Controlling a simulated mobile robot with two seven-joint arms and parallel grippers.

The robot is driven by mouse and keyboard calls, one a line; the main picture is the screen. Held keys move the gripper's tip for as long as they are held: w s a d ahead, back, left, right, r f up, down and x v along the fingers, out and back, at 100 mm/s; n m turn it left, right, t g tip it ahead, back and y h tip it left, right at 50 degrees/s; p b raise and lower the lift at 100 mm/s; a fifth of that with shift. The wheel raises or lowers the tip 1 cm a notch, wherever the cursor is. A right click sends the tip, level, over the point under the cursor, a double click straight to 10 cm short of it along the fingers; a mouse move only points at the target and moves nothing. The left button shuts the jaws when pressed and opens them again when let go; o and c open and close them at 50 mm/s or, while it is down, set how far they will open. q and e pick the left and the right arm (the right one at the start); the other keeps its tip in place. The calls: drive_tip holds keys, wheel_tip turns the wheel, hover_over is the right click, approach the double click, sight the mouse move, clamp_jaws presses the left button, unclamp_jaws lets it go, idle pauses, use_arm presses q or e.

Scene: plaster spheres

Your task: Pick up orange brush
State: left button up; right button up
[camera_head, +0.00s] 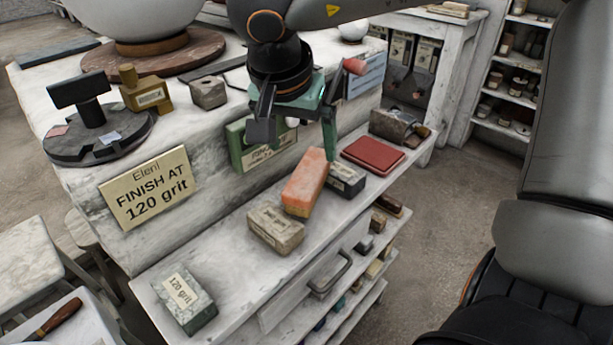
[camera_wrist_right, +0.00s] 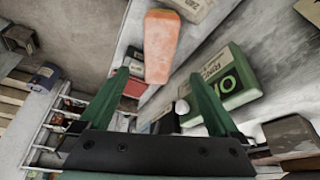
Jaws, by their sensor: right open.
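My left gripper is not in view.
A dark labelled block (camera_head: 346,180) sits close to the right of the orange one, with a red flat box (camera_head: 373,155) beyond. A green box (camera_head: 250,158) stands behind. A "120 grit" block (camera_head: 186,300) is at the front left. Ledge space between it and the grey block is clear.

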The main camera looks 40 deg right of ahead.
sight(309, 169)
drive_tip(key=x, duration=0.8)
drive_tip(key=shift+d+f, duration=0.25)
clamp_jaws()
idle(0.5)
drive_tip(key=shift+r, duration=0.1)
